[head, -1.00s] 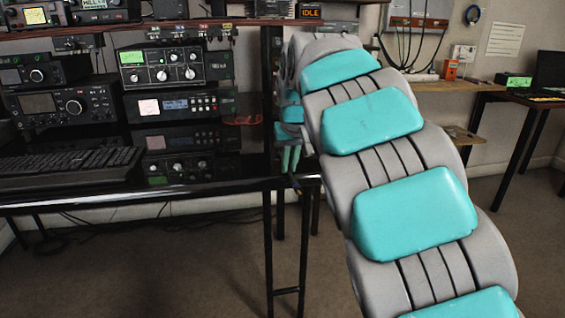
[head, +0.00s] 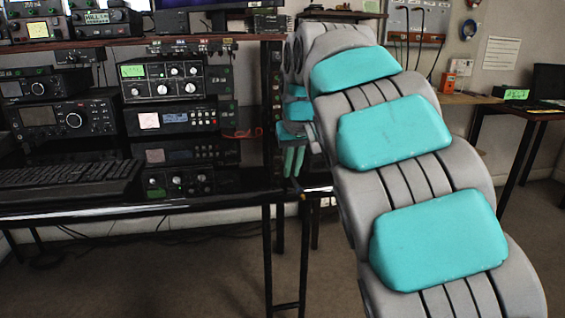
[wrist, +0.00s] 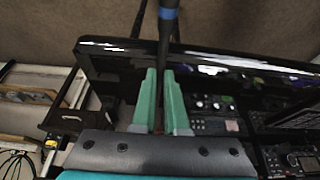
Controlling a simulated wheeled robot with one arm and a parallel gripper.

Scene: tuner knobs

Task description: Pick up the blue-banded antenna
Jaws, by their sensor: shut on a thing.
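The blue-banded antenna shows in the wrist view as a thin black rod with a blue band (wrist: 168,14) near the top edge. My gripper (wrist: 160,75) has two green fingers closed on the rod, which runs up and away beyond the fingertips. In the head view my gripper (head: 293,162) is small, pointing down beside the right end of the black desk, partly hidden behind my arm. A thin dark piece shows just below its fingertips there. The antenna's blue band cannot be made out in the head view.
The glossy black desk (head: 120,208) carries a keyboard (head: 70,177) and stacked radios (head: 175,82), left of my gripper. Dark desk legs stand below the gripper. A wall panel (head: 418,22) with cables and another desk are at the right. Carpet in front is clear.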

